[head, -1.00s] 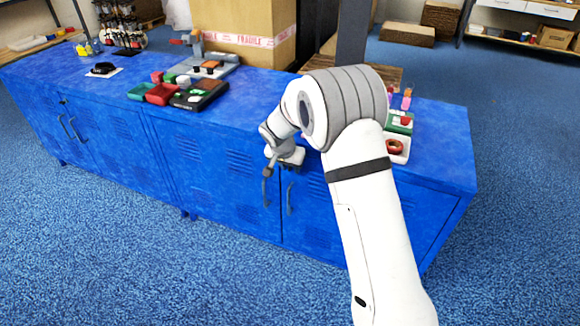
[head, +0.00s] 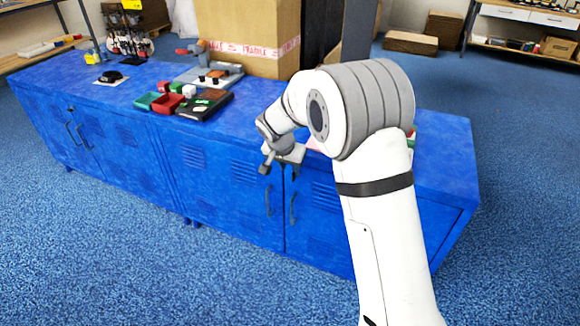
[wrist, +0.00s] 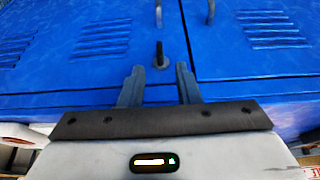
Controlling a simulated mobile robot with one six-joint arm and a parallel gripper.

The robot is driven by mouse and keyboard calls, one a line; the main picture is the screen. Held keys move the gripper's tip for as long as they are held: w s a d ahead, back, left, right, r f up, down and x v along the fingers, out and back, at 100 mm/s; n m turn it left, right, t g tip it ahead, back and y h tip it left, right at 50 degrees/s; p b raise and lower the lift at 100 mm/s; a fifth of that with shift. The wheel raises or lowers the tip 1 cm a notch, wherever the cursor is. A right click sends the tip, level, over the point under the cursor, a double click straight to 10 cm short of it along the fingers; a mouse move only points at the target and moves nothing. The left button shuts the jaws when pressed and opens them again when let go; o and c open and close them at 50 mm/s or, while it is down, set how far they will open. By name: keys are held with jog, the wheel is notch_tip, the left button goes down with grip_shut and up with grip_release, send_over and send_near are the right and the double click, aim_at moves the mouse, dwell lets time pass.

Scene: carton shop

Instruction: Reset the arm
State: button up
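My gripper (head: 277,168) hangs at the front edge of the blue cabinet (head: 215,170), in front of its doors. In the wrist view its two dark fingers (wrist: 159,75) stand apart with nothing between them. A dark door latch (wrist: 160,56) shows beyond the fingertips on the blue door front. My white arm reaches in from the lower right and hides part of the right end of the cabinet top.
On the cabinet top stand a green tray (head: 146,101), a red tray (head: 167,103), a black tray (head: 205,105) and a big cardboard box (head: 248,35). A black round item (head: 110,76) lies at the left. Blue carpet in front is clear.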

jog(key=s+d+r+n+p, duration=0.1)
jog(key=s+d+r+p, duration=0.45)
jog(key=r, duration=0.45)
jog(key=s+d+r+p, duration=0.4)
jog(key=s+d+r, duration=0.3)
jog(key=r, duration=0.3)
jog(key=s+d+r+n+p, duration=0.1)
jog(key=s+d+r+p, duration=0.1)
jog(key=s, duration=0.5)
jog(key=s+d+r+n+g+y+p, duration=0.1)
jog(key=s+d+r+p, duration=0.1)
jog(key=s+r+p, duration=0.2)
jog(key=s+d+r+n+p, duration=0.1)
jog(key=s+d+r+p, duration=0.2)
jog(key=s, duration=0.7)
jog(key=shift+s+r+g+y+p, duration=0.3)
jog(key=shift+r+y+p, duration=0.1)
jog(key=shift+r, duration=0.7)
jog(key=shift+d, duration=0.1)
